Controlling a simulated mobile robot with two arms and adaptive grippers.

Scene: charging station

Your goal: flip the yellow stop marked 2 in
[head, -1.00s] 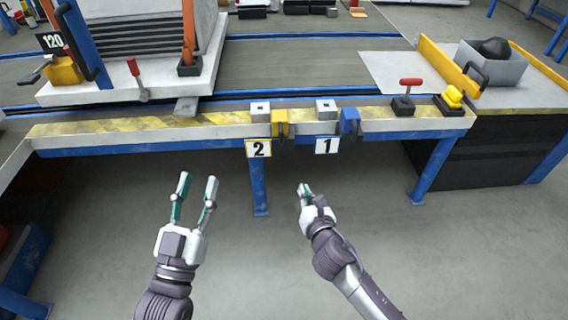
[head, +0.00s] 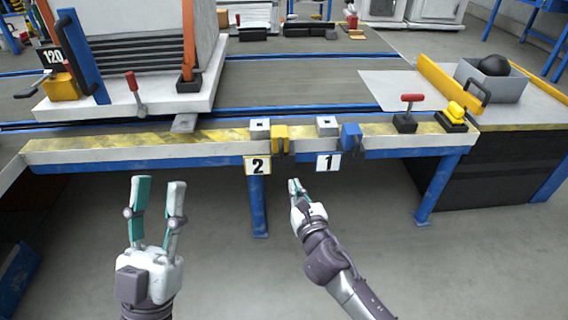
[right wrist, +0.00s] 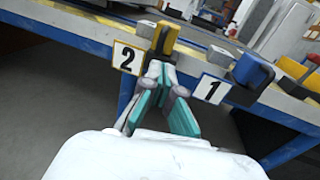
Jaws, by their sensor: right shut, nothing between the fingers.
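The yellow stop (head: 280,138) is mounted on the front edge of the striped beam, beside the tag marked 2 (head: 258,166). In the right wrist view the yellow stop (right wrist: 165,38) stands just beyond my fingertips, with its tag 2 (right wrist: 128,58) to the left. The blue stop (head: 351,136) with tag 1 (head: 328,162) is to its right. My right gripper (head: 293,184) is shut and empty, below and in front of the yellow stop. I cannot tell whether it touches it. My left gripper (head: 158,182) is open and empty, lower left, in front of the beam.
The striped beam (head: 130,151) crosses the view, with blue legs below. A red-handled lever (head: 408,112) and a yellow button (head: 455,112) sit at its right end. The floor in front is clear.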

